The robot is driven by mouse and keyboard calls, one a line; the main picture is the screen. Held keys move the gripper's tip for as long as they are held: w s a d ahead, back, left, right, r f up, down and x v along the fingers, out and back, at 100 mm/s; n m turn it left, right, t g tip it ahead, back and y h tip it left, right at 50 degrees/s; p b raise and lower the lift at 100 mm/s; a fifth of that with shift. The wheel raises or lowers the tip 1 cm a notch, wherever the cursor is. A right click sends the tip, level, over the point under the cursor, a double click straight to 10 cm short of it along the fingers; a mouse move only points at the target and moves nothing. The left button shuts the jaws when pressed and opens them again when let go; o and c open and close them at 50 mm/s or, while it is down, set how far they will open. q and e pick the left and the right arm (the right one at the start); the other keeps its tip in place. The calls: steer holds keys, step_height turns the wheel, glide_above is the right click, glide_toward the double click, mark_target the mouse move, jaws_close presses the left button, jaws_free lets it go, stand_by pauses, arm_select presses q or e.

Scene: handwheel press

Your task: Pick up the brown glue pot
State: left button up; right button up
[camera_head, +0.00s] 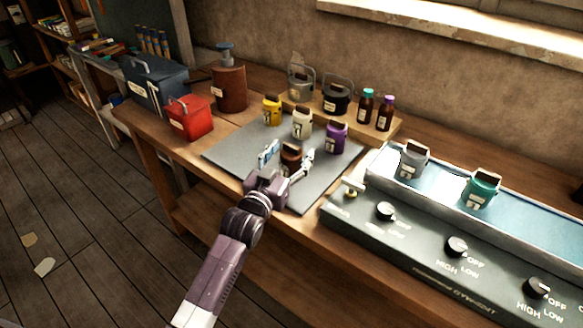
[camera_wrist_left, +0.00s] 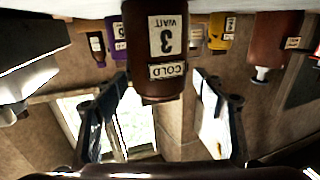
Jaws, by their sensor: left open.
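The brown glue pot (camera_head: 291,155) stands on the grey mat (camera_head: 235,152) on the workbench. My left gripper (camera_head: 289,158) reaches it from the front, with one finger on each side of the pot. The left gripper (camera_wrist_left: 158,95) is open, and gaps show between the fingers and the pot. The pot's lower front is partly hidden by the gripper in the head view. My right gripper is not in view.
Yellow (camera_head: 271,112), cream (camera_head: 302,125) and purple (camera_head: 336,139) pots stand just behind. A red box (camera_head: 190,119) is at left. At right, a control panel (camera_head: 430,240) fronts a trough with grey (camera_head: 413,160) and teal (camera_head: 481,190) pots. The mat's front left is clear.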

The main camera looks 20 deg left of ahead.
arm_select(q)
steer(key=shift+w, duration=0.2)
steer(key=shift+c, duration=0.7)
jaws_close()
steer(key=shift+r, duration=0.15)
